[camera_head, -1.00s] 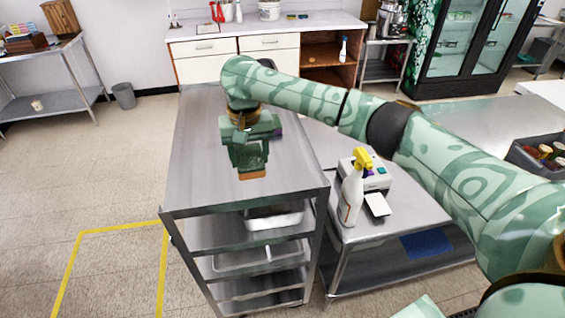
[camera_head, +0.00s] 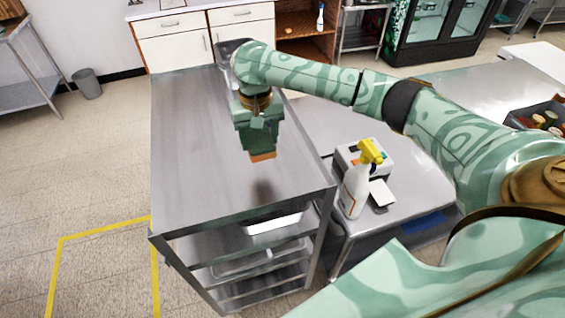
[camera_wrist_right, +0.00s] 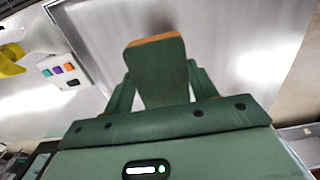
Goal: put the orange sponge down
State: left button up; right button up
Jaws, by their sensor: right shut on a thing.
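The orange sponge (camera_head: 262,157) shows as a thin orange edge below my right gripper (camera_head: 260,148). That gripper is shut on it, and the fingers hide most of it. In the right wrist view the sponge (camera_wrist_right: 152,39) peeks out past the gripper's fingers (camera_wrist_right: 158,70). The sponge is over the top of the steel cart (camera_head: 185,160), and a dark blurred patch on the metal lies apart below it, so it looks to be held above the surface. My left gripper is in neither view.
A lower table to the right holds a yellow-topped spray bottle (camera_head: 356,185) and a white device (camera_head: 377,158).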

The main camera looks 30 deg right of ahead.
jog(key=d+f, duration=0.1)
jog(key=s+d+f+b, duration=0.1)
jog(key=f, duration=0.1)
jog(key=s+d+f, duration=0.1)
jog(key=f, duration=0.1)
jog(key=shift+s+d, duration=0.15)
jog(key=shift+d, duration=0.2)
jog(key=shift+s+d+f, duration=0.15)
jog(key=shift+d+f, duration=0.1)
jog(key=shift+f, duration=0.2)
jog(key=f, duration=0.1)
jog(key=f+b, duration=0.1)
jog(key=f, duration=0.1)
jog(key=shift+s+d+f+b, duration=0.3)
jog(key=shift+s+b, duration=0.05)
jog(key=shift+f, duration=0.15)
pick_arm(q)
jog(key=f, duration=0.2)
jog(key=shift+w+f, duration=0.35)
pick_arm(e)
jog(key=shift+w, duration=0.1)
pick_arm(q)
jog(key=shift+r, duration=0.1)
pick_arm(e)
jog(key=o, duration=1)
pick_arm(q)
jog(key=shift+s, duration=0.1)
